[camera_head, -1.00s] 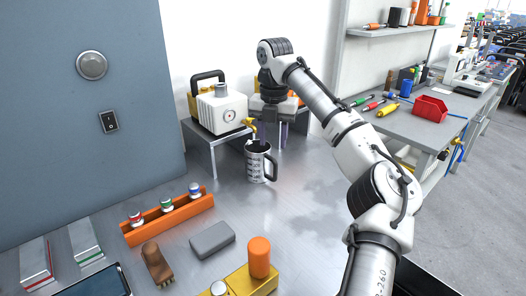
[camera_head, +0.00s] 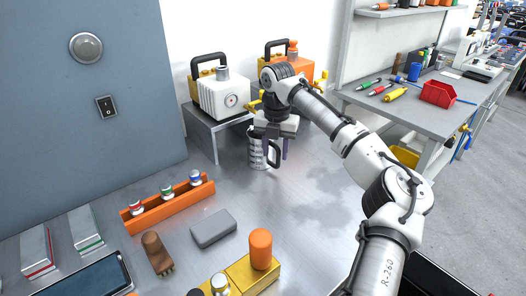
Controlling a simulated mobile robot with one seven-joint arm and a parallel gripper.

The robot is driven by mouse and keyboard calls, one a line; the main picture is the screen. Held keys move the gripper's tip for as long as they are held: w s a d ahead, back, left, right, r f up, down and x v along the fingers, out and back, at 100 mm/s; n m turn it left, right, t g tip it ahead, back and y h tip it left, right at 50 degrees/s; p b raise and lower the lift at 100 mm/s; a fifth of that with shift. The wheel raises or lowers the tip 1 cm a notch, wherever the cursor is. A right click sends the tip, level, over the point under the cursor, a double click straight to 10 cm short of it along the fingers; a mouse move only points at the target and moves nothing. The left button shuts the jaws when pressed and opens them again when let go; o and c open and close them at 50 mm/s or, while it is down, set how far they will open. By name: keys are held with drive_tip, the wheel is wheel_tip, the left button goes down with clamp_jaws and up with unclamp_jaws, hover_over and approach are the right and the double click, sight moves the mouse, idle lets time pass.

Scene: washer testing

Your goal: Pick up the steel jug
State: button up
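The steel jug (camera_head: 256,151) stands upright on the metal bench, in front of the small raised stand. It is silver with dark markings and has a dark handle on its right side. My gripper (camera_head: 271,146) points down at the jug from above. One finger shows to the right of the jug, close to the handle, and the gripper body covers the jug's upper part. The other finger is hidden or blends with the jug. I cannot tell whether the fingers touch the jug or how far apart they are.
A white pump unit (camera_head: 222,97) sits on the stand (camera_head: 203,128) behind the jug, with an orange unit (camera_head: 302,72) beside it. An orange rack (camera_head: 167,204) of small bottles, a grey block (camera_head: 213,228) and a brush (camera_head: 156,252) lie nearer. The bench right of the jug is clear.

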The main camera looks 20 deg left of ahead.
sight(275, 166)
drive_tip(key=shift+f, duration=1.8)
clamp_jaws()
